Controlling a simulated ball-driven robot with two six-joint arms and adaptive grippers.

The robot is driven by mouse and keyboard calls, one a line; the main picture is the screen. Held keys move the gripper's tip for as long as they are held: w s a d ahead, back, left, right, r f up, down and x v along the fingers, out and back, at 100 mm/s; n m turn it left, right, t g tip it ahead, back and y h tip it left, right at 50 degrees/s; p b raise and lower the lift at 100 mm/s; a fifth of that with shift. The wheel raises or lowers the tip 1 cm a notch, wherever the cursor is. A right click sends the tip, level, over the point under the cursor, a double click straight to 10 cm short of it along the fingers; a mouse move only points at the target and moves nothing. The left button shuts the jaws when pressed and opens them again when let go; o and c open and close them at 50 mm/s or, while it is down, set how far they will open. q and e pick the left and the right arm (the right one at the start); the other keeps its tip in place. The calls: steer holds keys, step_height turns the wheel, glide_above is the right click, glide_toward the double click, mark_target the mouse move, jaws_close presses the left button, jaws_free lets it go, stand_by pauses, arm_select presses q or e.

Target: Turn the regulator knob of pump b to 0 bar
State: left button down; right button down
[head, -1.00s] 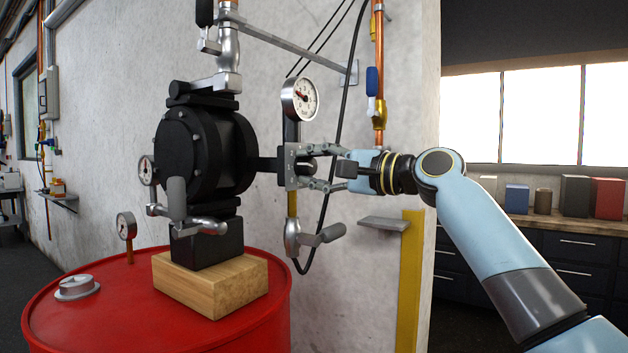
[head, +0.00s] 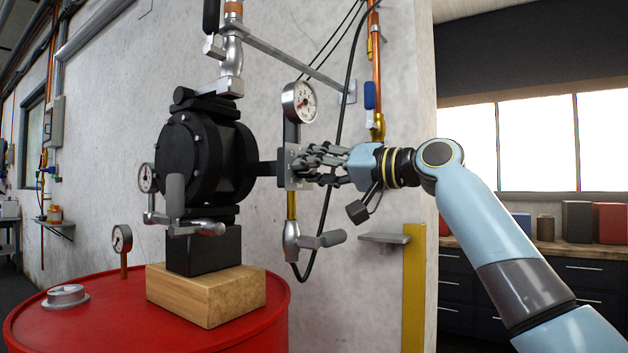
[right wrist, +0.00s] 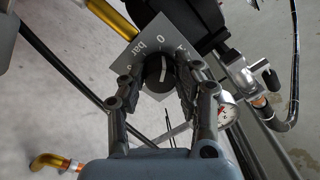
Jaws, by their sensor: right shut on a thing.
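The pump (head: 205,150) is a black round-bodied unit above a wooden block. A grey plate (head: 286,180) stands on its right side. In the right wrist view the plate (right wrist: 150,38) carries "0 bar" lettering, and a black regulator knob (right wrist: 156,75) with a white line sits on it. The line points roughly toward the lettering's side of the plate; its exact reading is unclear. My right gripper (head: 303,165) is shut on the knob, with its fingers on both sides in the right wrist view (right wrist: 158,85). My left gripper is not in view.
A round gauge (head: 299,102) is above the plate, and a valve (head: 292,240) with a grey handle hangs below it. A small grey shelf (head: 384,238) and a yellow post (head: 413,290) are below my right wrist. A red drum (head: 100,325) stands at lower left.

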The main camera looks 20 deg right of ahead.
steer(key=shift+f+n+b, duration=0.25)
steer(key=shift+n+b, duration=0.3)
steer(key=shift+n, duration=0.45)
steer(key=c, duration=1)
jaws_free()
steer(key=shift+r, duration=0.15)
steer(key=shift+o, duration=0.2)
steer(key=shift+d, duration=0.1)
steer(key=v, duration=1.2)
